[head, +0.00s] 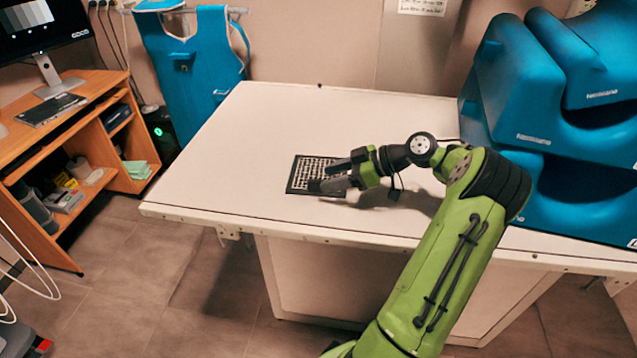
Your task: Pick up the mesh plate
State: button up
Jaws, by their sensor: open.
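The mesh plate (305,173) is a dark square frame with a light grid, lying flat on the white table (250,125). My gripper (318,176) is open at the plate's right side, its fingers pointing left. The fingers cover part of the plate's right half in this view. I cannot tell whether they touch it or hover just above it.
Large blue padded blocks (545,115) are stacked on the table's right side. The table's left part is bare. An orange-brown desk (95,125) with a monitor (45,35) stands at the left. A blue apron (195,60) hangs behind the table.

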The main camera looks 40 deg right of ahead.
aim_at(318, 181)
jog(key=b+x, duration=0.2)
jog(key=x, duration=0.3)
jog(key=shift+w+a, duration=0.2)
jog(key=shift+s, duration=0.1)
jog(key=shift+c, duration=0.5)
grip_shut()
